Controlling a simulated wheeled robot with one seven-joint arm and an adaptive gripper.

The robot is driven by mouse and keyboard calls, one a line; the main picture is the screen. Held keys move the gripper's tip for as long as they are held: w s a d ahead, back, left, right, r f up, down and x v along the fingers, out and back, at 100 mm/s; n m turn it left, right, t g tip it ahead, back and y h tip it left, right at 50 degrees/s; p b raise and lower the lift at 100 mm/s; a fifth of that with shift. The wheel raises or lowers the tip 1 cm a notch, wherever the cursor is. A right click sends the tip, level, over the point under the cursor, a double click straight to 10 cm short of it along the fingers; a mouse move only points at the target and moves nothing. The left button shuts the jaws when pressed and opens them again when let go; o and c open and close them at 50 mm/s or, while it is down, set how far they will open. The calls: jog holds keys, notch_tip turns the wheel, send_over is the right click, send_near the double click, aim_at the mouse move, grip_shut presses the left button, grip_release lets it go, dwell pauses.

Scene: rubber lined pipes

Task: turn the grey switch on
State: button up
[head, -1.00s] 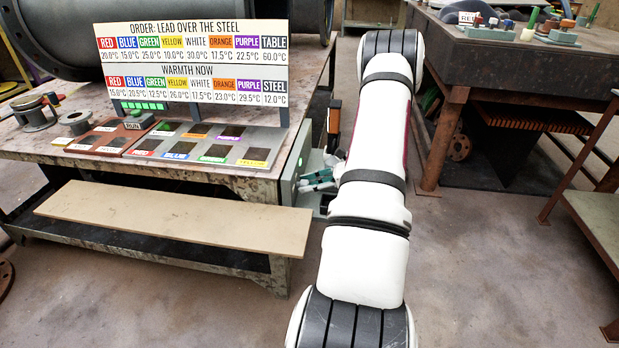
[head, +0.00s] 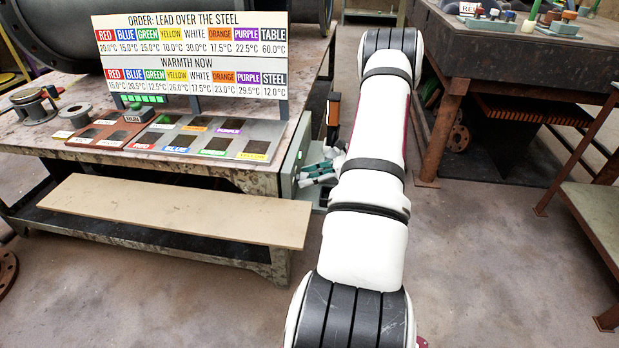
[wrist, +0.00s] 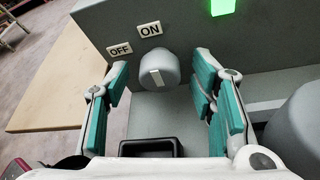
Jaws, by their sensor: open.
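The grey switch (wrist: 157,70) is a round knob with a white bar on its face, mounted on a grey box (wrist: 100,22). An ON label (wrist: 151,29) sits above it and an OFF label (wrist: 119,50) sits up and left. I cannot tell which label the bar points to. My gripper (wrist: 160,95) is open, its green-padded fingers on either side of the knob with gaps, gripping nothing. In the head view my gripper (head: 318,172) is at the right end of the bench, by the box; the knob is hidden there.
A green light (wrist: 222,7) glows on the box. In the head view a bench (head: 240,180) carries a sign board (head: 190,55) and a tray of labelled plates (head: 205,138). A tan board (head: 175,210) juts out in front.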

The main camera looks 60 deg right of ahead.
jog(key=v, duration=1.2)
jog(key=shift+f, duration=0.15)
